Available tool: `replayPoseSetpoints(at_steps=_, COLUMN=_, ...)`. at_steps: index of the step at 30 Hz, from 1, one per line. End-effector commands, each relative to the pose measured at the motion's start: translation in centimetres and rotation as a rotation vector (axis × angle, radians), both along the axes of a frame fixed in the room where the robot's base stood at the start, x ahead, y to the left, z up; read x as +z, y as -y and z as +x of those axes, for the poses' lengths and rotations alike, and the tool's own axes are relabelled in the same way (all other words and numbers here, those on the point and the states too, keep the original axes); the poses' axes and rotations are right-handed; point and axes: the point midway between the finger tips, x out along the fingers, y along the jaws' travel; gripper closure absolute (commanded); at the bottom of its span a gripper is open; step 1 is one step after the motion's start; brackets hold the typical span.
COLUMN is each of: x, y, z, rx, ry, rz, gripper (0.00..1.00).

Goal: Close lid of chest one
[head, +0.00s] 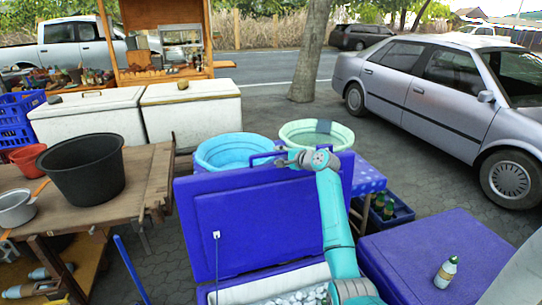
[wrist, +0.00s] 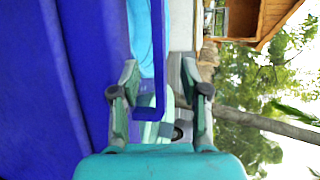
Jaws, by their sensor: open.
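A blue chest (head: 265,291) stands in front of me with its lid (head: 245,220) raised upright. No label shows which chest is number one. Pale ice-like lumps lie inside the open chest. My gripper (head: 284,160) is at the top edge of the lid. In the wrist view my gripper (wrist: 160,85) is open, its fingers apart. A thin blue handle (wrist: 158,65) on the lid shows between the fingers, not gripped. The lid (wrist: 60,90) fills the left of the wrist view. Whether a finger touches the lid or handle cannot be told.
A second blue chest (head: 440,255), shut, stands to the right with a bottle (head: 446,272) on top. Round tubs (head: 235,150) stand behind the lid. A wooden table (head: 140,185) with a black bucket (head: 85,168) is at left. A silver car (head: 440,95) is parked behind.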

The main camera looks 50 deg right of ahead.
Motion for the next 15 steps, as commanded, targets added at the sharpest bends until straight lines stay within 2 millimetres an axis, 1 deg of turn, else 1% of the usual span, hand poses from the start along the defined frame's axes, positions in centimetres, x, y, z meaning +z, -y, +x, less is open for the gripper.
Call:
replayPoseSetpoints(at_steps=1, x=-0.2, y=0.1, z=0.9, rx=0.002, ry=-0.001, rz=0.002, gripper=0.55)
replayPoseSetpoints(at_steps=3, x=-0.6, y=0.2, z=2.0, rx=0.003, ry=-0.001, rz=0.001, gripper=0.55)
replayPoseSetpoints(at_steps=6, x=-0.9, y=0.4, z=3.3, rx=0.002, ry=-0.001, rz=0.002, gripper=0.55)
replayPoseSetpoints(at_steps=10, x=-1.3, y=0.6, z=4.4, rx=0.001, ry=0.0, rz=0.0, gripper=0.55)
replayPoseSetpoints(at_steps=15, x=-1.5, y=0.6, z=5.0, rx=0.001, ry=0.0, rz=0.0, gripper=0.55)
